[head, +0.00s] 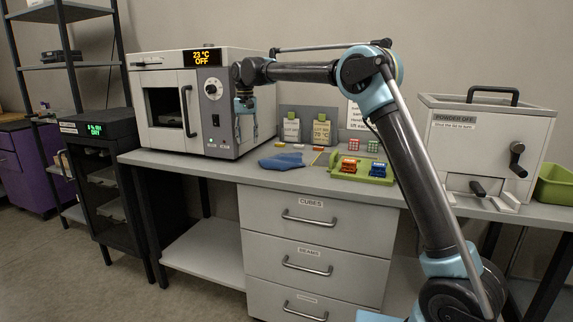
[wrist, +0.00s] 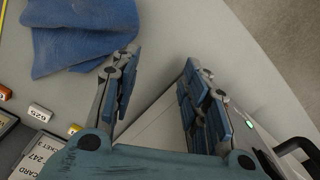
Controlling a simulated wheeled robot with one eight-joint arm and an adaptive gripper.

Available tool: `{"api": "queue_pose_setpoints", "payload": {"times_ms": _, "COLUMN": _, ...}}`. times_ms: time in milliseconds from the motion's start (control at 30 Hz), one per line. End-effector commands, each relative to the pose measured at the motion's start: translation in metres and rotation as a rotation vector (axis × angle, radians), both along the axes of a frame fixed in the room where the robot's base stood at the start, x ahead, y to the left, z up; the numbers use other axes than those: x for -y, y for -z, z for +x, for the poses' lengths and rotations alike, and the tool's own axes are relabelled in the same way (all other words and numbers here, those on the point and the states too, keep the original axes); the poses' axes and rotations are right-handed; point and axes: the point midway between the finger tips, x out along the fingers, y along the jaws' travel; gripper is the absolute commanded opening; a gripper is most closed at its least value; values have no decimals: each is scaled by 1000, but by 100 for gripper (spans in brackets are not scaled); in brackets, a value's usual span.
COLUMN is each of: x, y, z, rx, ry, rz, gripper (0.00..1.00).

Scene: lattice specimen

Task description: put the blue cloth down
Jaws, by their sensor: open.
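The blue cloth (head: 282,161) lies crumpled and flat on the grey bench top, just right of the oven's front corner. It also shows in the wrist view (wrist: 75,35), at the upper left, apart from my fingers. My gripper (head: 245,133) hangs in front of the oven's right side, above the bench and to the left of the cloth. In the wrist view my gripper (wrist: 155,90) has its two fingers spread wide with nothing between them.
The oven (head: 210,121) reads 23 °C OFF and stands close behind my gripper. A green tray (head: 346,174) with red and blue items lies right of the cloth. Card holders (head: 291,129) stand behind.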

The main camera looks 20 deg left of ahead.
Motion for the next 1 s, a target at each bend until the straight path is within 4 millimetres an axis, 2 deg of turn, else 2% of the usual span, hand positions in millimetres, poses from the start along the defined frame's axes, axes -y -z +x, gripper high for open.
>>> {"api": "queue_pose_setpoints", "payload": {"times_ms": 133, "x": -6, "y": -18, "z": -4, "rx": 0, "ry": 0, "rz": 0, "gripper": 42}}
{"api": "queue_pose_setpoints", "payload": {"times_ms": 300, "x": -8, "y": -23, "z": -5, "rx": 0, "ry": 0, "rz": 0, "gripper": 42}}
{"api": "queue_pose_setpoints", "payload": {"times_ms": 500, "x": -3, "y": -21, "z": -6, "rx": 0, "ry": 0, "rz": 0, "gripper": 8}}
{"api": "queue_pose_setpoints", "payload": {"times_ms": 567, "x": 1, "y": -19, "z": -6, "rx": 0, "ry": 1, "rz": 0, "gripper": 0}}
{"api": "queue_pose_setpoints", "payload": {"times_ms": 1000, "x": 64, "y": 5, "z": -12, "rx": 0, "ry": 2, "rz": 0, "gripper": 0}}
